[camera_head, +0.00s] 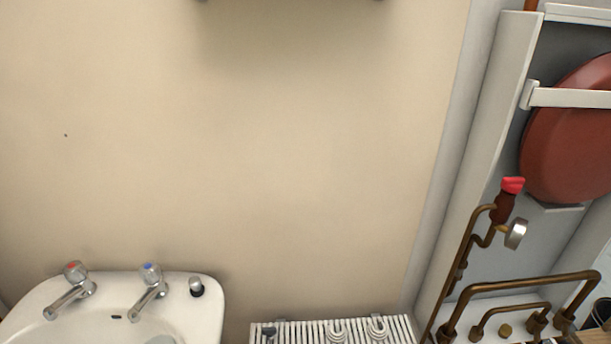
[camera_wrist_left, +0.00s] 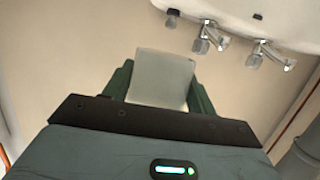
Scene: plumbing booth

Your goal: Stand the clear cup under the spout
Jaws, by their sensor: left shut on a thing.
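In the left wrist view my left gripper (camera_wrist_left: 160,88) is shut on the clear cup (camera_wrist_left: 162,72), a pale, see-through piece between its two dark green fingers. The cup is apart from the basin, which shows beyond it in that view. In the head view two chrome taps stand on the white basin: one with a red mark (camera_head: 72,290) and one with a blue mark (camera_head: 150,288). Each has a spout angled down to the left. Taps also show at the top of the left wrist view (camera_wrist_left: 208,38). Neither gripper shows in the head view.
The white basin (camera_head: 205,312) is at the lower left, with a small chrome-topped item (camera_head: 196,286) on its rim. A white radiator (camera_head: 300,332) is at the bottom middle. Copper pipes (camera_head: 520,285) and a red vessel (camera_head: 570,140) are at the right. The wall between is bare.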

